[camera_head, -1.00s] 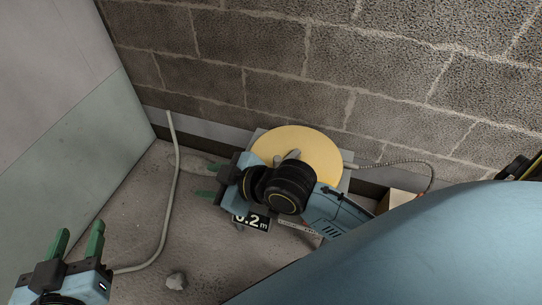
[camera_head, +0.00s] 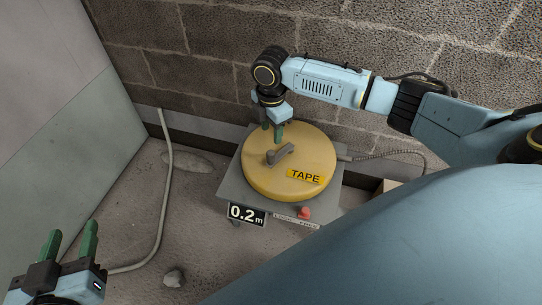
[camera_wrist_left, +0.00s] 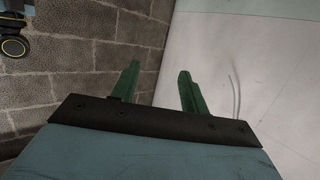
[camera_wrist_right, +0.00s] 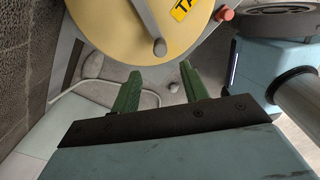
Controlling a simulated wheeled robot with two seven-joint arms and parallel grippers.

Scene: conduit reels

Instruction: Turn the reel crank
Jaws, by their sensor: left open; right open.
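The reel (camera_head: 262,182) is a round yellow disc marked TAPE, lying on a grey plate by the wall. Its grey crank (camera_head: 282,153) lies across the top; in the right wrist view the crank (camera_wrist_right: 150,25) ends in a rounded knob. My right gripper (camera_head: 272,138) is open and points down at the reel's back edge, close to the crank. In the right wrist view its fingertips (camera_wrist_right: 161,70) stand to either side of the knob's line, with the knob just beyond them; contact cannot be told. My left gripper (camera_head: 72,236) is open and empty, far from the reel.
A display reading 0.2 m (camera_head: 246,215) and a red button (camera_head: 304,213) sit at the plate's front edge. A cable (camera_head: 166,190) runs along the floor at left. A block wall (camera_head: 200,70) stands close behind the reel. A stone (camera_head: 173,278) lies on the floor.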

